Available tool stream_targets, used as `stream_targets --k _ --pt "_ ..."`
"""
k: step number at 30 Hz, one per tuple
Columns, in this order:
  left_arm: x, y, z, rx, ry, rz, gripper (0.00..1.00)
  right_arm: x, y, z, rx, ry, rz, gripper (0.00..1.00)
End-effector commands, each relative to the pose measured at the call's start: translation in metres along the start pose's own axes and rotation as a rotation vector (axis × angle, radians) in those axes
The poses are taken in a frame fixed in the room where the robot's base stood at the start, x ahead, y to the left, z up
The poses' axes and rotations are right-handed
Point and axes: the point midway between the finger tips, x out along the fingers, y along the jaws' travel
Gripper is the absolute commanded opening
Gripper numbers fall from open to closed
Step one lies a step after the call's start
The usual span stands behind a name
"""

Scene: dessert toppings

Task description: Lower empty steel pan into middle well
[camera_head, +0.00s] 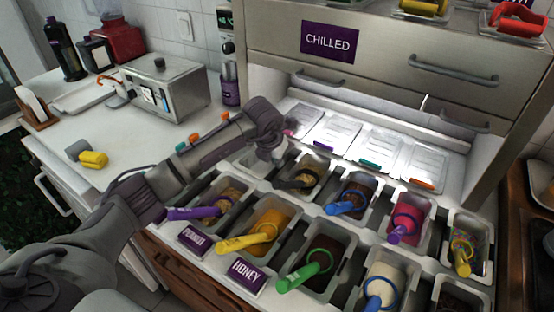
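My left gripper (268,151) points down over the back-left end of the counter of topping wells. Its fingers are small and dark here, and I cannot tell whether they are open or shut. A pale shape (255,161) lies just below and beside it. It may be part of a steel pan or a bare well, and the arm partly hides it. I cannot clearly make out an empty steel pan. The well counter (214,262) holds filled pans in two rows. They include an orange-yellow topping (272,217), a dark sauce (327,246) and a pink topping (410,210). My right gripper is not in view.
Coloured utensil handles, such as the green one (297,278) and the purple one (193,213), stick out over the wells. Clear lids (333,131) lie behind. The chilled cabinet (400,58) overhangs the back. A steel box (165,88) stands on the left counter.

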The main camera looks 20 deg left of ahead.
Motion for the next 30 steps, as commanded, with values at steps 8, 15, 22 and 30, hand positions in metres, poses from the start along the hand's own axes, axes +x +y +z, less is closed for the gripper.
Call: stream_targets --k 8,15,22,30 --pt "0.0007 0.0001 0.0001 0.000 -0.002 0.000 0.00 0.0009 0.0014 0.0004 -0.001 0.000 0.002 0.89" --pt "0.0010 0.0002 0.0000 0.000 -0.002 0.001 0.00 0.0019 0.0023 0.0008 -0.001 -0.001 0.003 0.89" --pt "0.0008 0.0000 0.0000 0.000 -0.002 0.000 0.00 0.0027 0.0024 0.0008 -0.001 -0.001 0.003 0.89" --pt "0.0009 -0.0002 0.0000 0.000 -0.002 0.000 0.24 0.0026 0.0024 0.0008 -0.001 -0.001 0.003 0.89"
